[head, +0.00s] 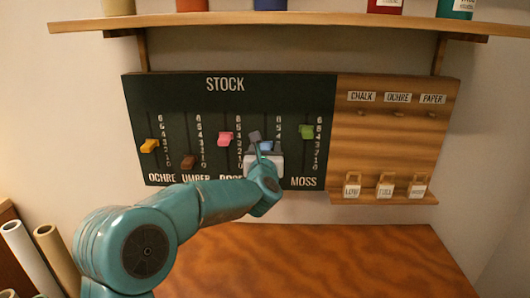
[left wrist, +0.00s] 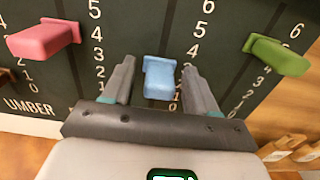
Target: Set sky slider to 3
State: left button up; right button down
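The sky slider's light blue knob (head: 266,146) is on the dark STOCK board (head: 280,90), between the pink knob (head: 225,139) and the green moss knob (head: 306,131). In the left wrist view the blue knob (left wrist: 159,78) sits between the two fingers of my left gripper (left wrist: 158,68), with a gap on each side. My left gripper (head: 266,142) is open in front of the board. A finger covers part of the sky scale, where 6, 5 and 4 show above; I cannot read the exact setting. My right gripper is not in view.
An orange ochre knob (head: 149,146) and a brown umber knob (head: 188,162) are further left. A wooden panel (head: 395,145) with small tagged blocks is at right. A shelf (head: 300,19) with jars runs above. The wooden table (head: 330,255) below looks clear.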

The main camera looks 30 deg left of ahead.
pick_arm(q)
jog(key=shift+f, duration=0.1)
jog(key=shift+s+d+b, duration=0.2)
jog(key=shift+s+b, duration=0.05)
jog(key=shift+b, duration=0.05)
jog(key=b+v, duration=0.4)
jog(key=v, duration=1.1)
jog(key=shift+s+d+b, duration=0.2)
jog(key=shift+s+b, duration=0.05)
jog(key=shift+b, duration=0.05)
